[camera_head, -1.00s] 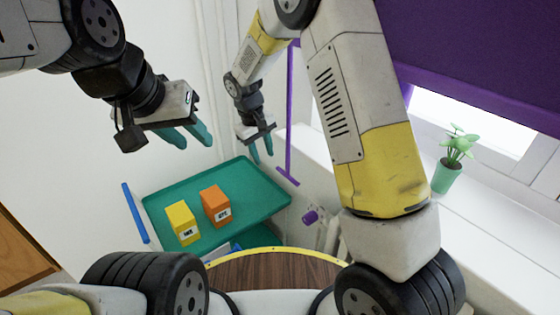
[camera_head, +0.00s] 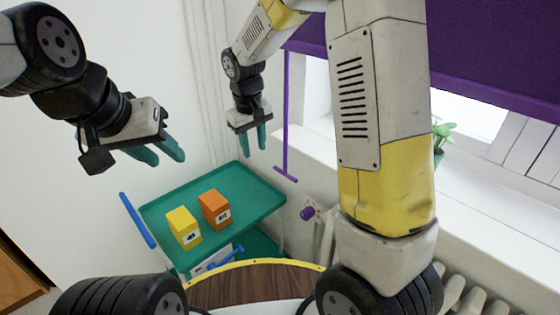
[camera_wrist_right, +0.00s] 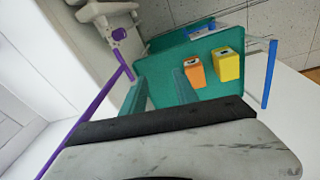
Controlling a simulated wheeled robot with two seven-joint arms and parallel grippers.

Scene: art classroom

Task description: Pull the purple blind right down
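The purple blind (camera_head: 465,45) hangs at the upper right, with bright window glass showing below its lower edge. My right arm hides part of it. A thin purple rod (camera_head: 286,120) hangs near its left end and finishes in a short crossbar (camera_head: 286,174). In the right wrist view the rod (camera_wrist_right: 83,127) runs along the left, its crossbar (camera_wrist_right: 124,65) near the fingers. My right gripper (camera_head: 251,143) is open and empty, left of the rod and apart from it; its fingers also show in the wrist view (camera_wrist_right: 160,80). My left gripper (camera_head: 160,155) is open and empty, further left.
A green trolley (camera_head: 165,210) stands below with a yellow box (camera_head: 184,228) and an orange box (camera_head: 214,209). A radiator with a purple knob (camera_head: 307,213) is under the white sill (camera_head: 325,130). A potted plant (camera_head: 441,136) stands on the sill, partly hidden by my arm.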

